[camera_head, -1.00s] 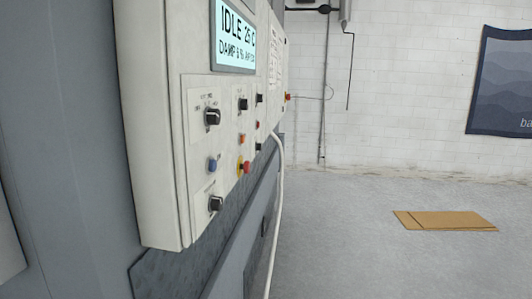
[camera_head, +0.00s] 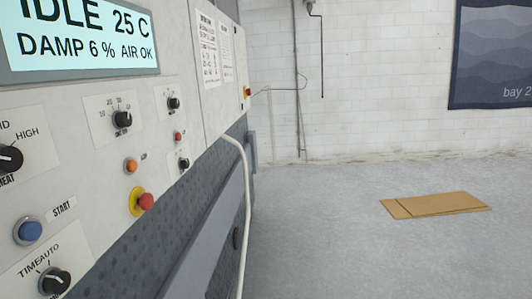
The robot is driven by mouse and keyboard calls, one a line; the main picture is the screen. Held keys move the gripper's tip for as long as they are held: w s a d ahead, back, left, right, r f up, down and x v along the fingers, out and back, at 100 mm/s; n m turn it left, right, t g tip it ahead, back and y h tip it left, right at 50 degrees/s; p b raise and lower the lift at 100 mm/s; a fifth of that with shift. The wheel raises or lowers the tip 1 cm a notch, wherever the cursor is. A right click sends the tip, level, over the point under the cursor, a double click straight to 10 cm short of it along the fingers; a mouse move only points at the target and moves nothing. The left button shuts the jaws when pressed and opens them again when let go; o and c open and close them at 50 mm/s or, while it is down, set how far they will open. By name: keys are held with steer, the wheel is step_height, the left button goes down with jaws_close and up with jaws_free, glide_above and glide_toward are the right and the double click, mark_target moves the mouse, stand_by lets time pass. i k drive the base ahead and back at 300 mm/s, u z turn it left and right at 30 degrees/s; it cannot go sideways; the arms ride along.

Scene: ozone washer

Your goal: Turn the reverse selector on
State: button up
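The control panel (camera_head: 75,115) of the washer fills the left side of the view, seen at a slant. Two small black selectors, an upper one (camera_head: 173,102) and a lower one (camera_head: 184,163), sit at its right part. Their labels are too small to read, so I cannot tell which is the reverse selector or how it is set. My gripper is not in view.
The panel also carries a display (camera_head: 85,38), a black dial (camera_head: 123,119), a heat knob (camera_head: 10,158), a TIME/AUTO knob (camera_head: 54,281), a blue START button (camera_head: 28,230) and a red mushroom button (camera_head: 146,202). A white hose (camera_head: 246,190) hangs right of it. Cardboard (camera_head: 440,205) lies on open floor.

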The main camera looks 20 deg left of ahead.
mark_target(183, 164)
steer(key=z, duration=0.3)
steer(key=i, duration=1.35)
steer(key=u, duration=0.35)
steer(key=i, duration=0.75)
steer(key=u, duration=0.45)
